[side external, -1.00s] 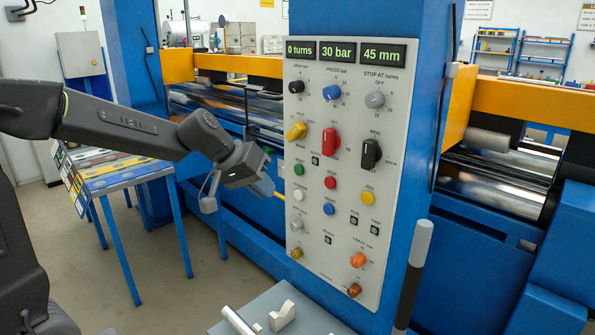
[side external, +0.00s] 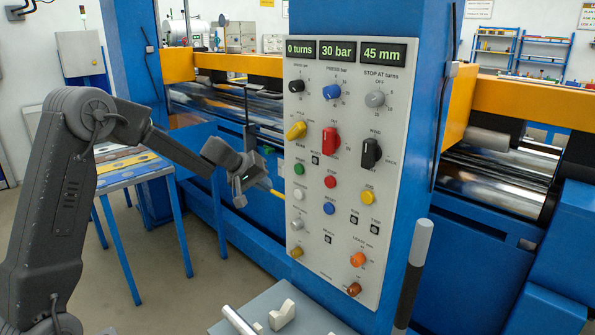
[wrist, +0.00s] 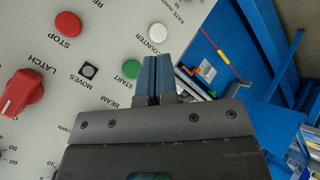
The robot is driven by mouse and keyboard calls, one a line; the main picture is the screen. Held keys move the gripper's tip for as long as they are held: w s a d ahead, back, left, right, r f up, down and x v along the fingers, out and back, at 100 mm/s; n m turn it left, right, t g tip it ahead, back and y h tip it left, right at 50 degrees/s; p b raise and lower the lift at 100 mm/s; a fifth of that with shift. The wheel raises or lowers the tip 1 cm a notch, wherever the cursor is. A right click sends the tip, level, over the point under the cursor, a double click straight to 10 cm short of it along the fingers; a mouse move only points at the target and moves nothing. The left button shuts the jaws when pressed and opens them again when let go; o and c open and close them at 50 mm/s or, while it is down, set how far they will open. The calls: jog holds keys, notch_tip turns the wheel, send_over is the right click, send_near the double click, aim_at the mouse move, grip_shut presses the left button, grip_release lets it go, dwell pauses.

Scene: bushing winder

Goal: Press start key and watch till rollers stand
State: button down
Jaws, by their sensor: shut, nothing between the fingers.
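The control panel (side external: 345,120) carries a green start key (side external: 299,169), which also shows in the wrist view (wrist: 131,69) with a START label. My gripper (wrist: 157,62) is shut and empty. In the wrist view its fingertips show just right of the green key; whether they touch the panel I cannot tell. In the side view my gripper is left of the panel, level with the lower keys. The displays read 0 turns (side external: 301,50), 30 bar (side external: 337,51) and 45 mm (side external: 384,54). The shiny rollers (side external: 500,183) show behind the panel column; their motion cannot be told.
A red stop key (wrist: 68,24), a white counter key (wrist: 131,33) and a red latch knob (wrist: 20,92) are nearby on the panel. A grey shelf (side external: 280,312) with pale parts lies below the panel.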

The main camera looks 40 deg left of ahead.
aim_at(298, 169)
jog(key=shift+w, duration=0.1)
jog(key=w, duration=0.8)
jog(key=shift+w, duration=0.3)
jog(key=shift+w, duration=0.15)
dwell(1.7)
jog(key=shift+w, duration=0.25)
